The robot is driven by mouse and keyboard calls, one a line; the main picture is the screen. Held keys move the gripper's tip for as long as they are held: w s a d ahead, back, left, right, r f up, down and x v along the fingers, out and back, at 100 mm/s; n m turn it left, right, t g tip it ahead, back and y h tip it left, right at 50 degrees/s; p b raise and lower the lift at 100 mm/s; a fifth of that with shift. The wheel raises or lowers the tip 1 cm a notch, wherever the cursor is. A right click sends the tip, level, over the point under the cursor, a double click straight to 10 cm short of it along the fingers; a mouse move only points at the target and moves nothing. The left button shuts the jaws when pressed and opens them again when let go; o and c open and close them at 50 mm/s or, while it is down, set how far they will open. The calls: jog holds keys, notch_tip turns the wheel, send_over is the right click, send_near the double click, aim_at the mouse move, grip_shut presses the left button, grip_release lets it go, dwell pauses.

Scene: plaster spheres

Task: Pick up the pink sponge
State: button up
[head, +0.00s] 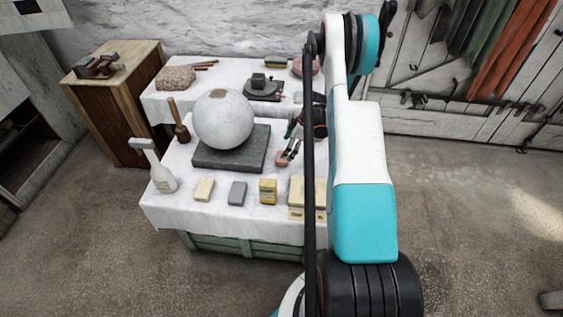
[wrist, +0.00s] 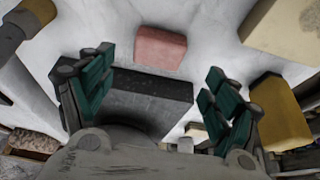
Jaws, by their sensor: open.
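The pink sponge (head: 281,160) is a small block lying on the white cloth, just right of the dark slab. It also shows in the wrist view (wrist: 160,48), at the top centre, beyond the fingertips. My gripper (head: 291,150) is open, with its green fingers spread wide. In the head view it is close to the sponge, seemingly above it; whether it touches cannot be told. In the wrist view my gripper (wrist: 160,68) has nothing held between its fingers, and the sponge appears clear of both.
A dark grey slab (head: 208,158) bears a large plaster sphere (head: 223,118). Yellow (head: 268,191), grey (head: 238,192) and cream (head: 204,189) blocks line the front of the cloth. A beige block (wrist: 285,28) lies near the sponge.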

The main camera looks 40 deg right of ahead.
jog(key=shift+d+b+x, duration=0.1)
jog(key=shift+b+x, duration=0.7)
jog(key=shift+x, duration=0.8)
jog(key=shift+d+b+x, duration=0.15)
jog(key=shift+b+x, duration=0.6)
jog(key=shift+x, duration=0.9)
jog(key=c, duration=0.8)
